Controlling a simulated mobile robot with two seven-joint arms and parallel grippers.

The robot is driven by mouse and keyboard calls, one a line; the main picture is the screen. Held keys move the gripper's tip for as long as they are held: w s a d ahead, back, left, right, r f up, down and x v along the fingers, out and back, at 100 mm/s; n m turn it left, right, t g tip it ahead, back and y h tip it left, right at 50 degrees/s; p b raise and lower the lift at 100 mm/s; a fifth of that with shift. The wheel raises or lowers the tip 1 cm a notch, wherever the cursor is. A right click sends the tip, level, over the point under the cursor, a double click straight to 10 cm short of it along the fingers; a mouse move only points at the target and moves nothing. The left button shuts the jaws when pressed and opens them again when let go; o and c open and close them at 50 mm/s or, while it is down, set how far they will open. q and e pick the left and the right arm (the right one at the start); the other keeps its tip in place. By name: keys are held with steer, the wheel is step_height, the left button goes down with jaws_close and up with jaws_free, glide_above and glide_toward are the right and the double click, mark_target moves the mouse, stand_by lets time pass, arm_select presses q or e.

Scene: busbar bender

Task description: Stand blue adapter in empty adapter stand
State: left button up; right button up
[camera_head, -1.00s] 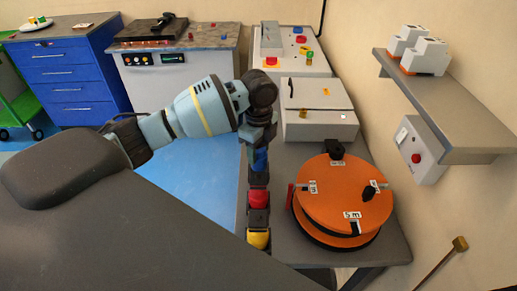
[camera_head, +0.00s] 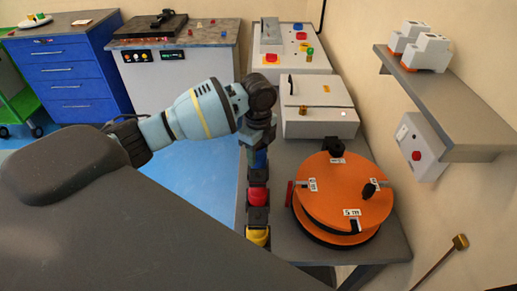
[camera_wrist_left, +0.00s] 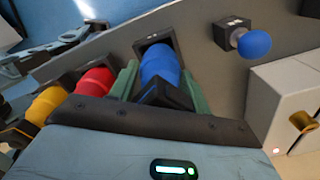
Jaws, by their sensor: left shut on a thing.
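The blue adapter (camera_wrist_left: 160,66) is between the two green fingers of my left gripper (camera_wrist_left: 160,88), which is shut on it. A black square stand (camera_wrist_left: 141,47) shows around its far end; I cannot tell whether the adapter is fully seated. In the head view, my left gripper (camera_head: 261,148) points down over the table's left edge, with the blue adapter (camera_head: 260,159) partly hidden below it. The red adapter (camera_head: 258,196) and yellow adapter (camera_head: 257,236) sit in a row toward the front, in black stands. My right gripper is not in view.
An orange round turntable (camera_head: 343,193) stands right of the adapter row. A grey box (camera_head: 318,118) is behind it. A blue ball knob (camera_wrist_left: 254,45) on a black block is near the gripper. A grey shelf (camera_head: 450,115) hangs at right.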

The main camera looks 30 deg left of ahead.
arm_select(q)
steer(key=shift+f, duration=0.75)
steer(key=o, duration=1.2)
steer(key=shift+c, duration=0.2)
steer(key=shift+r, duration=3.95)
